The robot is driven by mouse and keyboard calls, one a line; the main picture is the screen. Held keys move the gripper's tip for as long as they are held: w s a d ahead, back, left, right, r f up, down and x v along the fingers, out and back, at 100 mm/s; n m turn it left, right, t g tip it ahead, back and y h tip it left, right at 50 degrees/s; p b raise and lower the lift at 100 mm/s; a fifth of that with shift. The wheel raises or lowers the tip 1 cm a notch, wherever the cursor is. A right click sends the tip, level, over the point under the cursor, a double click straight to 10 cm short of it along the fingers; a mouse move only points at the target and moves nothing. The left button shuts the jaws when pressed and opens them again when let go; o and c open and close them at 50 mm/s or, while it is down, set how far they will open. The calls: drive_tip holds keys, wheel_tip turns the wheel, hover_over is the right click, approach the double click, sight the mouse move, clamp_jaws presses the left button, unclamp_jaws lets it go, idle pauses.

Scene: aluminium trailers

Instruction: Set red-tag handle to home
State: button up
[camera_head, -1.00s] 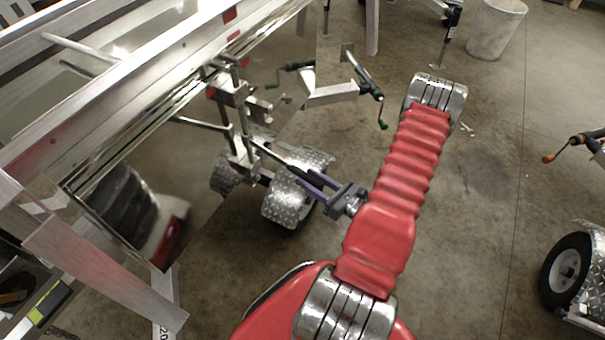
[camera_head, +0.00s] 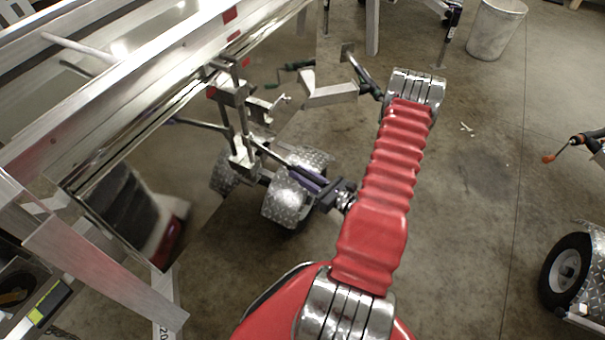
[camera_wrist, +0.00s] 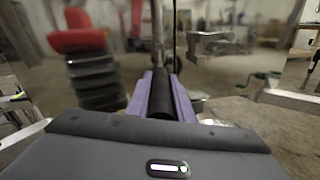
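A metal clamp assembly with upright posts (camera_head: 238,120) stands beside the trailer rail. Small red tags (camera_head: 246,62) show at its top, and another (camera_head: 212,92) shows lower left. A dark bar handle (camera_head: 264,152) slopes from the posts down to my gripper (camera_head: 303,176). In the wrist view the purple fingers of my gripper (camera_wrist: 160,100) lie close on both sides of a black cylindrical grip (camera_wrist: 161,88), which looks held between them. The handle's far end and its pivot are unclear. I cannot tell which tag belongs to this handle.
A wheel with a diamond-plate fender (camera_head: 292,200) is just below my gripper. Green-handled cranks (camera_head: 365,75) stand behind, near my arm's upper joint. A shiny trailer side reflects the scene. Open concrete floor (camera_head: 470,220) lies to the right.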

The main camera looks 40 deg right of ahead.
clamp_jaws()
drive_tip(key=shift+d, duration=0.15)
